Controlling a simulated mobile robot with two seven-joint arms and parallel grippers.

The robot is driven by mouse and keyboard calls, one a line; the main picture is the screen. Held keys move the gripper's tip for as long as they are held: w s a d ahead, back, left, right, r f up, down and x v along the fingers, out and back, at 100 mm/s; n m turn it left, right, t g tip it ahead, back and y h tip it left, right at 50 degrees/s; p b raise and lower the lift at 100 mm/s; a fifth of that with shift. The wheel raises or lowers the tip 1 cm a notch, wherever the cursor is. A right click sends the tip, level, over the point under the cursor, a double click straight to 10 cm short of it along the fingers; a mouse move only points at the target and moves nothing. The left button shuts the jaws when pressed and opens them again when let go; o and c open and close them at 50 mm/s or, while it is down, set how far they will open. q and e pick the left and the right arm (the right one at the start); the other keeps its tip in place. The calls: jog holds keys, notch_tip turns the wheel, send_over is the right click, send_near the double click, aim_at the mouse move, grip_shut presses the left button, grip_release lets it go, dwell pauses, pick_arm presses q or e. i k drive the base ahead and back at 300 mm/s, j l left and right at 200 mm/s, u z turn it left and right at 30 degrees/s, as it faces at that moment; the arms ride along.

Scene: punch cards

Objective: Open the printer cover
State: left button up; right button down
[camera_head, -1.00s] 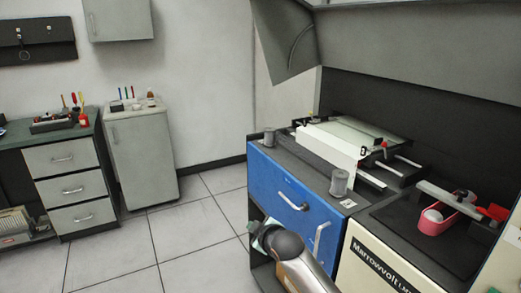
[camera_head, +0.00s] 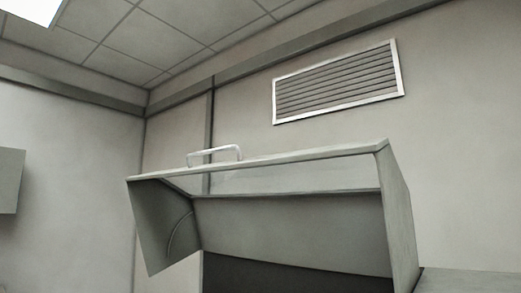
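The printer cover (camera_head: 290,232) is a grey hood that stands raised, its underside facing me. A clear panel (camera_head: 280,181) runs along its upper front. A pale bar handle (camera_head: 214,154) sits on the top edge at the left. A dark inner back wall (camera_head: 270,277) shows below the cover. The printer's body is below the picture. Neither of my grippers is in view.
A louvred vent (camera_head: 338,82) is on the wall above the cover. A grey wall cabinet (camera_head: 10,180) is at the left edge. The ceiling (camera_head: 150,45) fills the upper left. Open space lies left of the cover.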

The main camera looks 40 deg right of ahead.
aim_at(369, 232)
jog(key=i+z, duration=0.1)
jog(key=z, duration=0.35)
jog(key=j+z, duration=0.1)
jog(key=z, duration=0.35)
jog(key=i+j+z, duration=0.1)
jog(key=z, duration=0.35)
jog(key=i+j+z, duration=0.1)
jog(key=j+z, duration=1.05)
jog(key=j, duration=0.65)
jog(key=k+j+z, duration=0.1)
jog(key=j, duration=0.85)
